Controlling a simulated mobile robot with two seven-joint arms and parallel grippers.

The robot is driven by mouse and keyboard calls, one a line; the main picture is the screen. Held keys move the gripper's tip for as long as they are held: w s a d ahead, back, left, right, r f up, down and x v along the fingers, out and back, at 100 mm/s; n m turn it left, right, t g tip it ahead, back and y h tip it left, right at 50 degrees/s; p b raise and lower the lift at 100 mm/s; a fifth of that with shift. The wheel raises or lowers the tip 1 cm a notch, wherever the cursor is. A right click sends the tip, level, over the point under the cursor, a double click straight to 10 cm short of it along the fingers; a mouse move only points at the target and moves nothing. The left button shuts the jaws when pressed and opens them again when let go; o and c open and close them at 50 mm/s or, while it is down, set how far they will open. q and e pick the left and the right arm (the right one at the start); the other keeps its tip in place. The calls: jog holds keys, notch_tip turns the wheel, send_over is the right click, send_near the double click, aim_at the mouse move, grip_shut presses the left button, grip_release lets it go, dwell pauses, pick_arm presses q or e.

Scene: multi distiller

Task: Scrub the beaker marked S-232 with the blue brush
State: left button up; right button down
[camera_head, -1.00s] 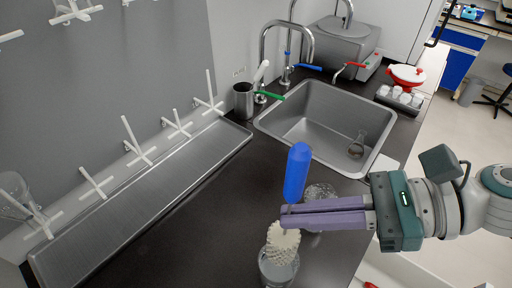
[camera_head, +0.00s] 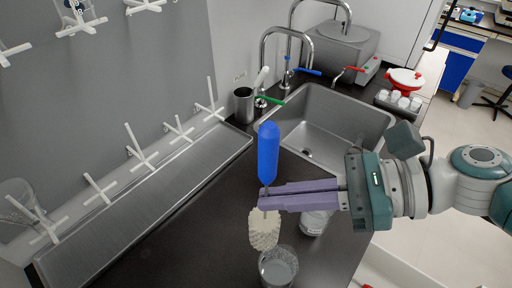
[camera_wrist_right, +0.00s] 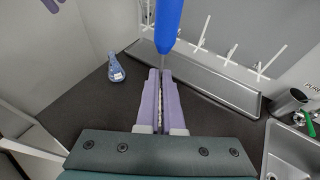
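My right gripper (camera_head: 266,199) is shut on the brush's thin shaft. The brush stands nearly upright, with its blue handle (camera_head: 268,152) above the fingers and its white bristle head (camera_head: 264,230) below them. A clear glass beaker (camera_head: 278,266) stands on the dark counter just below and right of the bristles. The bristles look outside it, near its rim. No marking is readable on it. In the right wrist view, the blue handle (camera_wrist_right: 167,24) rises beyond my purple fingers (camera_wrist_right: 163,80). My left gripper is out of view.
Another labelled glass vessel (camera_head: 315,222) stands partly under my right fingers; its label is unreadable. The sink (camera_head: 318,115), a metal cup (camera_head: 243,104) and a drip tray (camera_head: 150,205) below wall pegs lie beyond. A blue-tinted flask (camera_wrist_right: 117,70) stands on the counter.

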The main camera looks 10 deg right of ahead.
jog(key=w+a+r, duration=0.3)
jog(key=w+a, duration=0.1)
jog(key=w, duration=0.1)
jog(key=shift+r+p, duration=0.15)
jog(key=shift+p, duration=0.3)
jog(key=shift+w, duration=0.1)
